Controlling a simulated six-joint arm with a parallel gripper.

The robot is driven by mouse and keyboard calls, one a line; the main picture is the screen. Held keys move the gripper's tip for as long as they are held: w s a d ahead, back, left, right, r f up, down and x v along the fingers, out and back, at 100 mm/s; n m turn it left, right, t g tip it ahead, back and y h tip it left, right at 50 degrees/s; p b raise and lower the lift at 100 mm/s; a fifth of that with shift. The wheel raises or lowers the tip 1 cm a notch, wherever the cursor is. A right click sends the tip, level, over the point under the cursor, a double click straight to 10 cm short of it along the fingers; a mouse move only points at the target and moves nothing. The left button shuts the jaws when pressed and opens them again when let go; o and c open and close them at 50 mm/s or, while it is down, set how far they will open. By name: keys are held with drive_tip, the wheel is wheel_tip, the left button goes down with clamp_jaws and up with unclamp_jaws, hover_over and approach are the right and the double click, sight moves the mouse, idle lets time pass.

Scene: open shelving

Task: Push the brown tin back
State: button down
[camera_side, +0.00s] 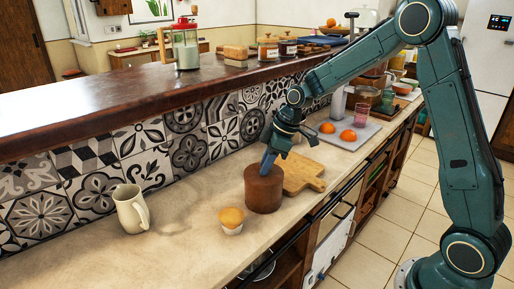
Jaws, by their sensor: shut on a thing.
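The brown tin (264,192) is a dark, round, upright cylinder on the pale stone counter. My gripper (267,168) reaches down to it from the upper right, with its blue fingers at the tin's top. The fingers are shut on the tin. The fingertips' exact contact is too small to make out. The tin stands on the counter, close to the wooden cutting board (300,174) on its right.
A muffin (231,219) in a pale cup stands just in front of the tin. A cream jug (131,209) stands to the left. Oranges (348,135) lie on a grey tray at the right. The patterned tile wall (188,152) bounds the counter's back. Bare counter (195,205) lies between jug and tin.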

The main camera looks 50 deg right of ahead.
drive_tip(key=w, duration=1.4)
drive_tip(key=shift+a, duration=0.15)
idle(0.5)
drive_tip(key=c, duration=1.2)
unclamp_jaws()
drive_tip(key=shift+s+r, duration=0.1)
drive_tip(key=shift+r, duration=0.1)
drive_tip(key=v, duration=1.3)
drive_tip(key=shift+r, duration=0.25)
drive_tip(key=shift+s, duration=0.15)
